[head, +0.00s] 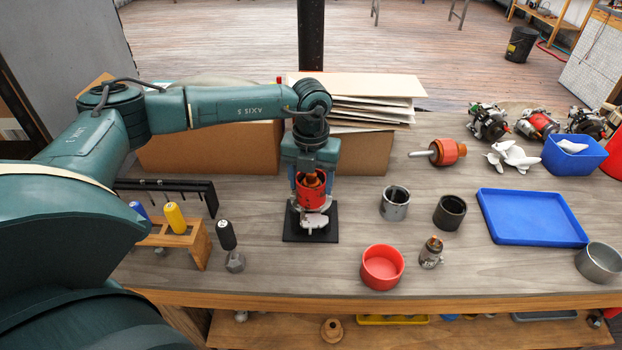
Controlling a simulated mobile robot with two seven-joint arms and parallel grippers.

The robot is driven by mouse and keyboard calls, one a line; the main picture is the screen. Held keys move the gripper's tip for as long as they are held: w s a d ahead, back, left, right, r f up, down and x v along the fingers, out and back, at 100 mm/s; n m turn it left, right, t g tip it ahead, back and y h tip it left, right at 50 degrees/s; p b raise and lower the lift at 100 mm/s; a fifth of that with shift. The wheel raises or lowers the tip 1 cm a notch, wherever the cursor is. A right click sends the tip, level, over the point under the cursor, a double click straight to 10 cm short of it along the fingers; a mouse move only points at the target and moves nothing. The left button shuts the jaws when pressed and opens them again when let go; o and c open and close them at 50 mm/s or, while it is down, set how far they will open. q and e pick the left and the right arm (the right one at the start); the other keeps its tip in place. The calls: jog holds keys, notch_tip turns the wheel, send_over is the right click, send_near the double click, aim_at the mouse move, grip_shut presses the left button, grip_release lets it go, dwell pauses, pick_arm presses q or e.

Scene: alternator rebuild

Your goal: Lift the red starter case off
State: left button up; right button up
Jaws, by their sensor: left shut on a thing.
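The red starter case (312,199) stands upright above the black base plate (292,233) near the middle of the bench. A copper-coloured part shows at its open top. A silver metal end piece (314,221) is below the case, over the plate. My left gripper (311,186) points straight down from above and is shut on the red case, with a finger on either side. I cannot tell whether the case touches the silver piece or is slightly apart from it. My right gripper is not in view.
Right of the plate stand a grey cup (394,205), a black cup (449,214), a red round bowl (382,268) and a small motor part (431,254). A blue tray (530,217) lies farther right. A wooden tool rack (180,238) is at left. Cardboard boxes (210,148) stand behind.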

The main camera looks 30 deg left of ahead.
pick_arm(q)
jog(key=shift+w+r, duration=0.1)
jog(key=shift+r, duration=0.2)
dwell(0.5)
jog(key=shift+r+p, duration=0.4)
jog(key=shift+p, duration=0.05)
jog(key=shift+r, duration=0.2)
jog(key=shift+r, duration=0.1)
jog(key=shift+r+p, duration=1)
jog(key=shift+r, duration=0.15)
